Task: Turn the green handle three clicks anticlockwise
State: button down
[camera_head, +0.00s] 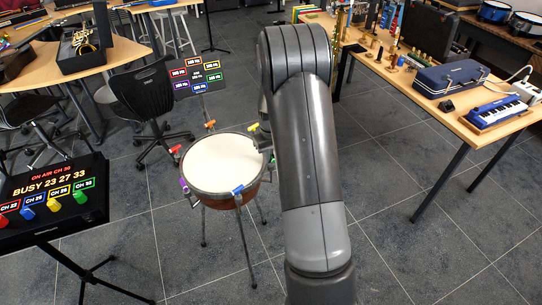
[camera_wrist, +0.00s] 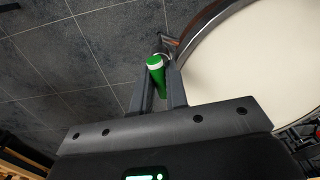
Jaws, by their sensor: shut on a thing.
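A drum (camera_head: 214,165) with a white head and brown shell stands on thin legs in the middle of the head view. Coloured handles sit around its rim: orange (camera_head: 210,124), yellow (camera_head: 252,127), red (camera_head: 175,149), purple (camera_head: 184,185) and blue (camera_head: 237,189). In the wrist view the green handle (camera_wrist: 156,66), with a pale band near its top, lies between the fingers of my gripper (camera_wrist: 159,82), beside the drum rim (camera_wrist: 203,27). My gripper is shut on it. In the head view my arm hides the gripper and most of the drum's right side.
A dark panel (camera_head: 199,77) with coloured readings stands behind the drum. A black console (camera_head: 52,200) with coloured knobs is at left. A black chair (camera_head: 142,103) is behind the drum to the left. A table (camera_head: 455,110) with a blue case and small keyboard is at right. Floor between is clear.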

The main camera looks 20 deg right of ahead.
jog(key=m, duration=0.5)
jog(key=shift+m, duration=0.4)
dwell(0.3)
jog(key=c, duration=1.2)
grip_release()
jog(key=shift+o, duration=0.2)
notch_tip(320, 180, up, 11)
jog(key=shift+f, duration=0.1)
jog(key=shift+c, duration=0.2)
